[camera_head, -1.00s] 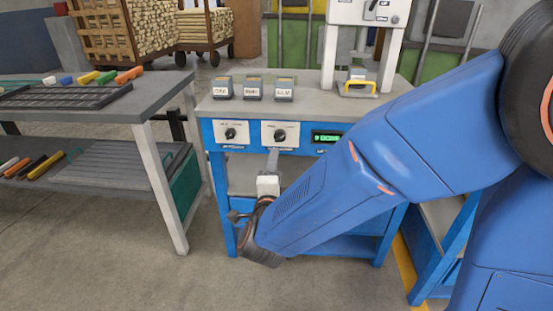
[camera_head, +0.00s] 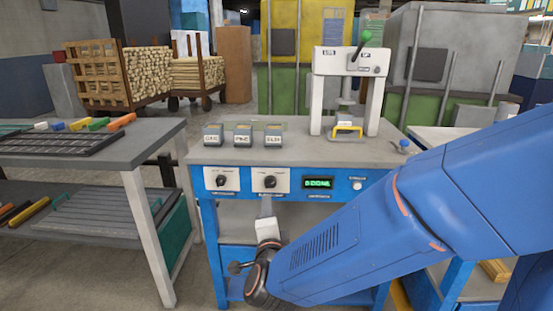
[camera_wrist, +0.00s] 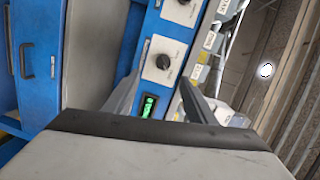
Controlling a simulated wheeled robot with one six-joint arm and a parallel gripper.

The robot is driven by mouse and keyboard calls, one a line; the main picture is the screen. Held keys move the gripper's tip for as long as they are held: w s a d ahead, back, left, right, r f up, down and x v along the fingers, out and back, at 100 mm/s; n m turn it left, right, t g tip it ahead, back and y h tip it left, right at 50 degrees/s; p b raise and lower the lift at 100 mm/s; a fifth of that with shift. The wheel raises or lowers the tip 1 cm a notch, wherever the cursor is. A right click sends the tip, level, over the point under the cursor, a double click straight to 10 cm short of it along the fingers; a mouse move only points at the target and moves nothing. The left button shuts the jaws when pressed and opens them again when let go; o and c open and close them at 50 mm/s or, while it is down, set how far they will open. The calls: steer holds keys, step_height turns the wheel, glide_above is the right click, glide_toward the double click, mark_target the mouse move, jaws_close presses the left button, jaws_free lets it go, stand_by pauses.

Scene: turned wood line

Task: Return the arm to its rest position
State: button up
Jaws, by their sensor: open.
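My gripper (camera_head: 267,212) is in front of the blue workbench (camera_head: 330,205), below the panel's right-hand knob (camera_head: 269,182). My blue arm reaches to it from the right side of the head view. In the wrist view the two fingers of my gripper (camera_wrist: 158,98) stand apart, with nothing between them but the bench front behind. The knob (camera_wrist: 163,62) and the green display (camera_wrist: 148,105) show beyond the fingers there. In the head view my arm hides part of the bench's lower right.
A grey table (camera_head: 150,150) with coloured sticks is at left. Carts of wood (camera_head: 125,80) stand behind. Bare floor lies between table and bench.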

steer(key=s+d+r+n+g+y, duration=0.1)
steer(key=d+n+g+y, duration=0.15)
steer(key=d+n, duration=0.3)
steer(key=s+d+r+n+g+y, duration=0.2)
steer(key=d+n+g, duration=0.15)
steer(key=d, duration=0.25)
steer(key=s+d+f+n+g+h, duration=0.2)
steer(key=s+d+n+g, duration=0.1)
steer(key=s+d, duration=0.7)
steer(key=s+d+f+n+g+h, duration=0.2)
steer(key=s+d+n+g+h, duration=0.1)
steer(key=s+d, duration=0.7)
steer(key=shift+s+d+f+h, duration=0.35)
steer(key=shift+s+f, duration=0.05)
steer(key=shift+s, duration=0.15)
